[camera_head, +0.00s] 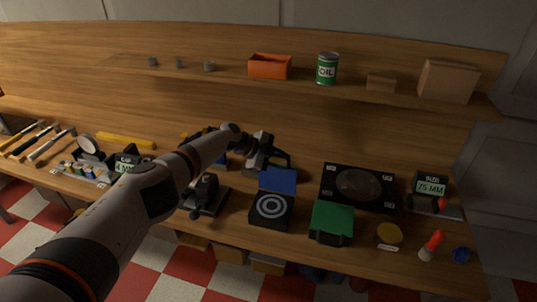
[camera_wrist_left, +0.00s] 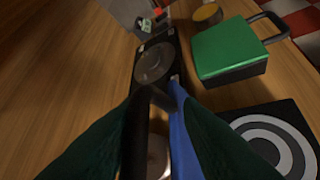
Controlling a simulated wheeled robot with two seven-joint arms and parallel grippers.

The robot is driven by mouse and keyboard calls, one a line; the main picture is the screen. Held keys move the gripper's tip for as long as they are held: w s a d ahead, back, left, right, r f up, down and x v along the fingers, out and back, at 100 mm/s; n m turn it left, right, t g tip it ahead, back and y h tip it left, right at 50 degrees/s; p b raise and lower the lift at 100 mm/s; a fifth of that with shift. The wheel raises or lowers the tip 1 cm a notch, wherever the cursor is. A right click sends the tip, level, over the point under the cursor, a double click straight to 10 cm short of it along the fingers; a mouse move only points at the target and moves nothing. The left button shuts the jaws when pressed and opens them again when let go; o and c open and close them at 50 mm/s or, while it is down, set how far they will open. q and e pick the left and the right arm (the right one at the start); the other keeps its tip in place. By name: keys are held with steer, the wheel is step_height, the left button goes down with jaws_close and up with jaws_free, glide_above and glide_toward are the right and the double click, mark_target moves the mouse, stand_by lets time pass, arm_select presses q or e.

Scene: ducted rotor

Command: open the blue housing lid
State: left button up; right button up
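The blue housing is a black box (camera_head: 270,222) with its blue lid (camera_head: 278,180) standing raised at the back. A white-ringed target disc (camera_head: 271,206) shows inside; it also shows in the left wrist view (camera_wrist_left: 268,146). My left gripper (camera_head: 280,160) is at the upper edge of the lid, reaching in from behind it. In the left wrist view the blue lid (camera_wrist_left: 180,135) is seen nearly edge-on between the two dark fingers, beside a black bar (camera_wrist_left: 140,128). Whether the fingers press on lid or bar cannot be told. My right gripper is not in view.
A closed green-lidded box (camera_head: 332,220) stands right of the housing. A black panel with a round disc (camera_head: 358,187) lies behind it. A dark fixture (camera_head: 205,195) stands to the left. A shelf (camera_head: 225,75) runs along the back.

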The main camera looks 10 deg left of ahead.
arm_select(q)
steer(key=p+v, duration=0.1)
steer(key=v, duration=1)
steer(key=shift+r, duration=0.2)
steer(key=shift+s, duration=0.15)
